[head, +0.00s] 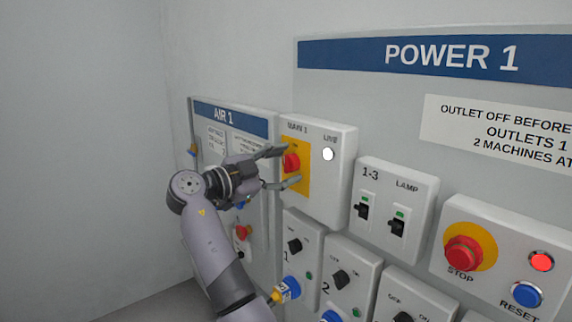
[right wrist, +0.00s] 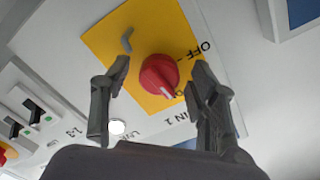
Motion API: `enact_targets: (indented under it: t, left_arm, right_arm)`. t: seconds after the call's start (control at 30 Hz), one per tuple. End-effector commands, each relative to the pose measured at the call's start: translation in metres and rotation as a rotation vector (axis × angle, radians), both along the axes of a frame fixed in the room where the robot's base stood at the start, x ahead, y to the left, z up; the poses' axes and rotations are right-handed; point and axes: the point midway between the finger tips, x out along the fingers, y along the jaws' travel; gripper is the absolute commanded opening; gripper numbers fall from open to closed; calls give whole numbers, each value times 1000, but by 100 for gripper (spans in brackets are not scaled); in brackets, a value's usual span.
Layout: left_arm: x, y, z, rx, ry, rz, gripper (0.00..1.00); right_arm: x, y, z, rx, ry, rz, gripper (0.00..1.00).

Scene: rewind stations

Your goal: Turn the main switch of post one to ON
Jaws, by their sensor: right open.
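The main switch is a red knob (head: 291,162) on a yellow plate in the white MAIN 1 box (head: 318,195). In the right wrist view the red knob (right wrist: 157,73) has a white mark that points toward the partly hidden ON label, away from OFF. The LIVE lamp (head: 328,154) on the box looks bright white; it also shows in the right wrist view (right wrist: 117,127). My right gripper (head: 290,167) is open, one finger on each side of the knob. In the right wrist view gaps show between the fingers (right wrist: 165,80) and the knob. My left gripper is not in view.
The AIR 1 panel (head: 240,122) is left of the box, behind my right arm. Outlet switch boxes (head: 302,255) are close below. The 1-3 breaker box (head: 393,205) and the red STOP button (head: 463,252) are to the right. Bare wall is at left.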

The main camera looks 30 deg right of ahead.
Motion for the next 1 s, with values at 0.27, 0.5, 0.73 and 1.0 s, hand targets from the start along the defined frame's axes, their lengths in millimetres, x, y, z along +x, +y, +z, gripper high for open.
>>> enact_targets:
  t: [0.27, 0.5, 0.73, 1.0]
  left_arm:
    - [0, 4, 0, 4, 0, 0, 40]
    - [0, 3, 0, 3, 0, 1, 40]
    - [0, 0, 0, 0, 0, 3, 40]
    - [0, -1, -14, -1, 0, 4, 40]
  right_arm:
    - [0, 0, 0, 0, 0, 0, 39]
    - [0, 0, 0, 1, 0, -1, 23]
    - [0, 0, 0, 1, 0, -1, 8]
    - [0, 0, -4, 3, -31, -1, 6]
